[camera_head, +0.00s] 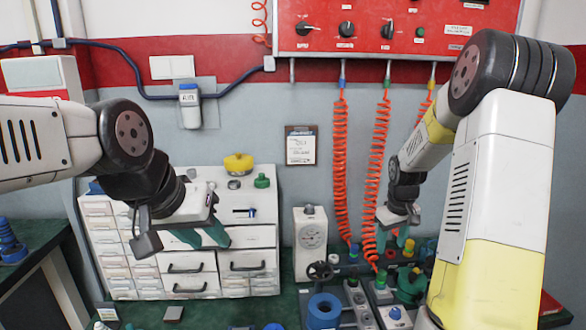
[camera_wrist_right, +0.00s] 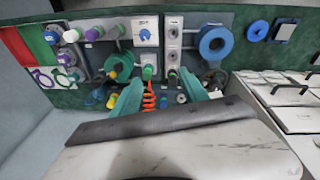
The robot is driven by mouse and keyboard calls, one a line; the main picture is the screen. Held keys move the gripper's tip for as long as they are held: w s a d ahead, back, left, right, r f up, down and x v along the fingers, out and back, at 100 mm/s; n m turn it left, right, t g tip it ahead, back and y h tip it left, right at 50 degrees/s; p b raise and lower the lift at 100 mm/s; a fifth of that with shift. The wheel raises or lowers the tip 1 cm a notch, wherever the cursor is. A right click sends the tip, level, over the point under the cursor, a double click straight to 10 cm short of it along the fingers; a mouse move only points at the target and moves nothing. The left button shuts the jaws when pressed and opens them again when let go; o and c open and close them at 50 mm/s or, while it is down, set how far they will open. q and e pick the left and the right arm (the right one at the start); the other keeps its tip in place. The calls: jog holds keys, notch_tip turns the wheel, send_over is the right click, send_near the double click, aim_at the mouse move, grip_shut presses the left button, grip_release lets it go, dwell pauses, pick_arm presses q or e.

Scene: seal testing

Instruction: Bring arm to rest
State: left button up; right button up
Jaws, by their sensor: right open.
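My left arm comes in from the left in the head view. Its gripper (camera_head: 207,240) hangs in front of the white drawer cabinet (camera_head: 250,238), with its two teal fingers apart and nothing visible between them. My right arm comes in from the right and reaches toward the back of the bench. Its gripper (camera_head: 401,240) points down over the test fittings beside the orange coiled hoses. In the right wrist view the teal fingers (camera_wrist_right: 162,84) stand apart. A coiled hose (camera_wrist_right: 148,103) shows beyond the gap between them, and nothing appears to be held.
A red control panel (camera_head: 390,28) hangs on the wall, with orange coiled hoses (camera_head: 341,165) below it. A gauge box (camera_head: 310,240) and a blue ring (camera_head: 323,311) stand on the green bench. Several valves and fittings crowd the area under my right gripper.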

jog(key=s+a+r+t, duration=0.1)
jog(key=s+a+r, duration=0.3)
jog(key=r, duration=0.5)
jog(key=s+a+r+m+t+y, duration=0.1)
jog(key=s+a+r, duration=0.2)
jog(key=s, duration=0.4)
jog(key=s+a+r+t, duration=0.1)
jog(key=s+a+r, duration=0.3)
jog(key=s, duration=0.3)
jog(key=s+a+r+m+t+y, duration=0.1)
jog(key=s+a+r, duration=0.2)
jog(key=s, duration=0.4)
jog(key=shift+a+r+m+y, duration=0.3)
jog(key=shift+a+r, duration=0.05)
jog(key=shift+r, duration=0.15)
dwell(1.4)
